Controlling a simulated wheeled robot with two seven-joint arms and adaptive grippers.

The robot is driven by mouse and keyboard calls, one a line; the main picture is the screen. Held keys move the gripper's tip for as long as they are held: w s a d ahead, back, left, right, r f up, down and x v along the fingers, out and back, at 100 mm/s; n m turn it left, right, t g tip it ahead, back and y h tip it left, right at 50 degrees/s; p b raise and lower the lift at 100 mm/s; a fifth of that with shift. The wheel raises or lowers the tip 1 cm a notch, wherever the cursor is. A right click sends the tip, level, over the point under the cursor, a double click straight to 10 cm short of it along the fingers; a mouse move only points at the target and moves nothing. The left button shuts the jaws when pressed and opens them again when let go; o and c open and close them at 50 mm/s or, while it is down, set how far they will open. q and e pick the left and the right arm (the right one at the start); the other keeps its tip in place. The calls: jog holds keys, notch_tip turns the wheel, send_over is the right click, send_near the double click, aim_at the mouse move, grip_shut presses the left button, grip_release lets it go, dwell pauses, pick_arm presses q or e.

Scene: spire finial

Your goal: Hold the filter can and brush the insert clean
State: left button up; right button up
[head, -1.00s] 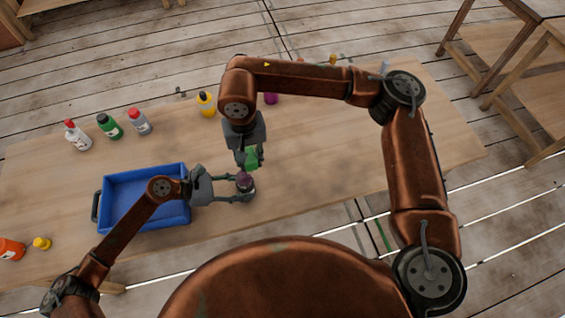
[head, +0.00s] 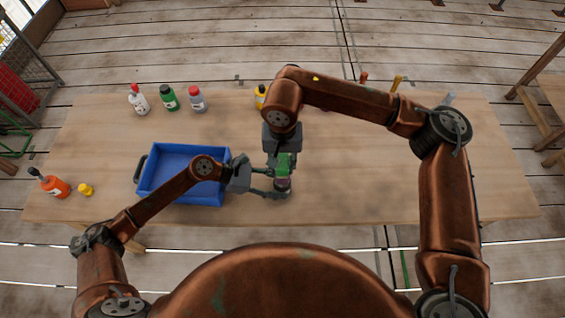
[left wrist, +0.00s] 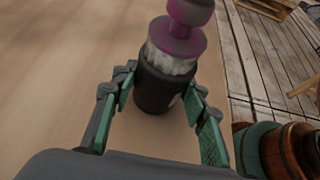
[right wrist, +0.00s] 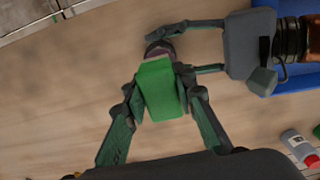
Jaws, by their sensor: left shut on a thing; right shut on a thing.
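My left gripper (left wrist: 160,100) is shut on the black filter can (left wrist: 160,90), which stands upright between its fingers. A whitish insert (left wrist: 172,62) shows at the can's mouth, under a purple collar and knob (left wrist: 180,38). In the head view the can (head: 282,193) is at the near part of the table, right of the tray. My right gripper (right wrist: 160,90) is shut on a green block (right wrist: 160,88) with a pale far edge, probably the brush. The block is just above the purple top (head: 283,182); I cannot tell whether they touch.
A blue tray (head: 150,185) stands left of the can, under my left arm. Several bottles, including a green one (head: 169,97), stand along the back. An orange bottle (head: 54,186) and a yellow piece (head: 86,189) are at the left.

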jog(key=shift+f, duration=0.6)
dwell(0.9)
jog(key=shift+w, duration=0.15)
jog(key=shift+w, duration=0.4)
jog(key=shift+s+f, duration=0.1)
jog(key=shift+s, duration=1)
jog(key=shift+w, duration=1.1)
jog(key=shift+s+r, duration=0.2)
jog(key=shift+s, duration=0.85)
jog(key=shift+w+f, duration=0.1)
jog(key=shift+w, duration=0.95)
jog(key=shift+s, duration=0.1)
